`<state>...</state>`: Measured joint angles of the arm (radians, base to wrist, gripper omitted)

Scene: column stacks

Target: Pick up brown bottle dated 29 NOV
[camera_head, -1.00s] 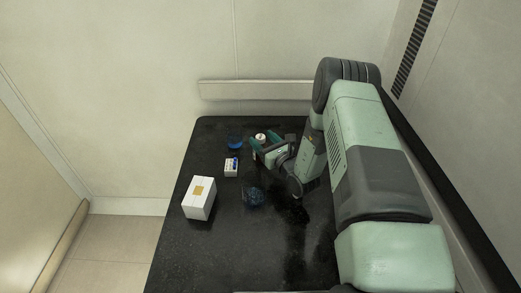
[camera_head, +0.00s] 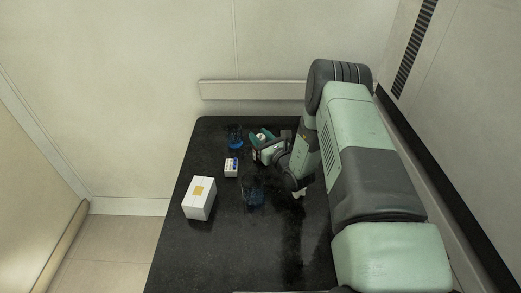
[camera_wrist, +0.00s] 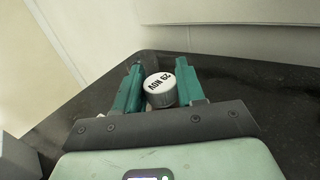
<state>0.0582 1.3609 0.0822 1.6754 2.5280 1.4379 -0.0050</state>
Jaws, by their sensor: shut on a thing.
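The bottle (camera_wrist: 160,90) shows in the wrist view as a round white cap printed "29 NOV", upright between my fingers; its body is mostly hidden. In the head view its pale cap (camera_head: 261,137) shows between the green fingers near the far side of the table. My gripper (camera_wrist: 161,88) is shut on the bottle, one finger on each side; it also shows in the head view (camera_head: 261,143). I cannot tell whether the bottle is touching the table or lifted.
The black table (camera_head: 225,240) holds a white box with an orange label (camera_head: 199,199), a small white box with blue marks (camera_head: 231,167), a blue glassy thing (camera_head: 235,141) and a dark blue glassy thing (camera_head: 252,194). The front left of the table is clear.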

